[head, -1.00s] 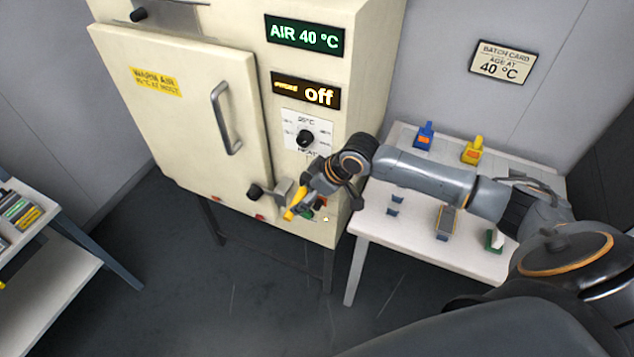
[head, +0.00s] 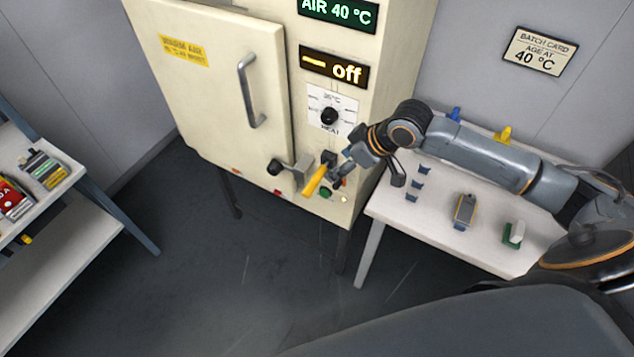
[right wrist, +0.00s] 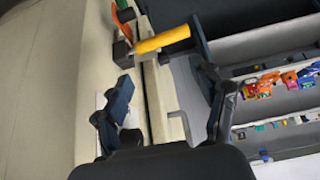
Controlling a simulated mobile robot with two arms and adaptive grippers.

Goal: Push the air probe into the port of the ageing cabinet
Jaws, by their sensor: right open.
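The yellow air probe (head: 315,181) sticks out from the front of the cream ageing cabinet (head: 215,95), below the heat knob. In the right wrist view the probe (right wrist: 163,40) runs from a dark block (right wrist: 122,52) on the cabinet face to a dark outer end. The port itself is hidden; I cannot tell how deep the probe sits. My right gripper (head: 341,179) is beside the probe. In the right wrist view the gripper (right wrist: 160,60) has its fingers spread wide, with the probe ahead between them. My left gripper is out of view.
An amber display (head: 334,69) reads "off"; the green one (head: 338,12) reads AIR 40 °C. The door handle (head: 250,90) and a dark latch (head: 285,170) are left of the probe. A white table (head: 430,225) with holders stands at right, a shelf (head: 75,260) at left.

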